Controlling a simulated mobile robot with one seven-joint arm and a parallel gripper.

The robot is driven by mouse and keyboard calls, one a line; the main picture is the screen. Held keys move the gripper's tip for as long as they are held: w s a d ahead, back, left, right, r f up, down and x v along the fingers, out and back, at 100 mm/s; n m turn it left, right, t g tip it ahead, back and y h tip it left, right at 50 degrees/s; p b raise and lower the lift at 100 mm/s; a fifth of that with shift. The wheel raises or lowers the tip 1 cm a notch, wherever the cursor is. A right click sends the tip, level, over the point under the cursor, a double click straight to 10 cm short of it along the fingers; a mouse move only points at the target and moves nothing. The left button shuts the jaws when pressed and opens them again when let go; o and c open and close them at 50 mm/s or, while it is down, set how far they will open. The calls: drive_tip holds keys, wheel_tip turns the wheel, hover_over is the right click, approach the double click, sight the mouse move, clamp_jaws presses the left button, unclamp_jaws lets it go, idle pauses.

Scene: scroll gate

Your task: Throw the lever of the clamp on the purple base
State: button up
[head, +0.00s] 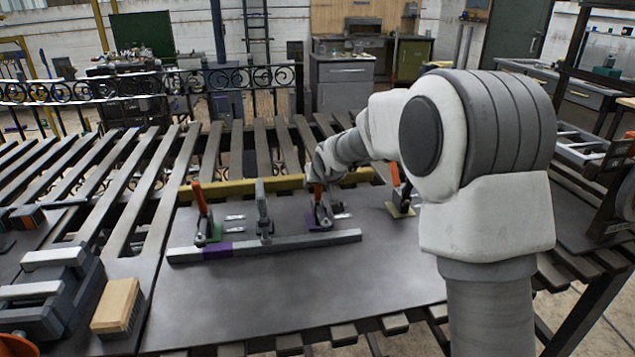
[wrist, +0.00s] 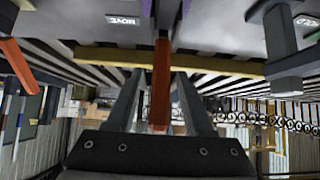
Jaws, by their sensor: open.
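The clamp on the purple base (head: 313,225) stands right of centre on the grey plate in the head view, its orange lever (head: 318,194) upright. In the wrist view that orange lever (wrist: 161,80) lies between my two fingers, with a gap on each side. Part of the purple base (wrist: 112,6) shows at the top edge. My gripper (wrist: 160,95) is open around the lever, with no clear contact. In the head view my gripper (head: 325,172) is at the lever's top, partly hidden by my wrist.
Other orange-levered clamps stand on a green base (head: 214,233) at left and a cream base (head: 399,210) at right. A grey post (head: 262,208) stands between the green and purple clamps. A long bar (head: 300,241) with a purple section lies in front. The front plate is clear.

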drive_tip(key=shift+r, duration=0.1)
drive_tip(key=p+v, duration=0.3)
drive_tip(key=v, duration=1.4)
drive_tip(key=shift+s, duration=0.15)
drive_tip(key=shift+d, duration=0.1)
drive_tip(key=s+d+r+g+p, duration=0.1)
drive_tip(key=s+d+r+p, duration=0.1)
drive_tip(key=s, duration=0.8)
drive_tip(key=s+d+r+m+g+h+p, duration=0.1)
drive_tip(key=s+d, duration=0.4)
drive_tip(key=s, duration=0.5)
drive_tip(key=s+d+r+m+g+p, duration=0.1)
drive_tip(key=s+d+r+p, duration=0.2)
drive_tip(key=s, duration=0.6)
drive_tip(key=shift+s+d+r+g+h+p, duration=0.4)
drive_tip(key=shift+d+p, duration=0.1)
drive_tip(key=shift+p, duration=0.75)
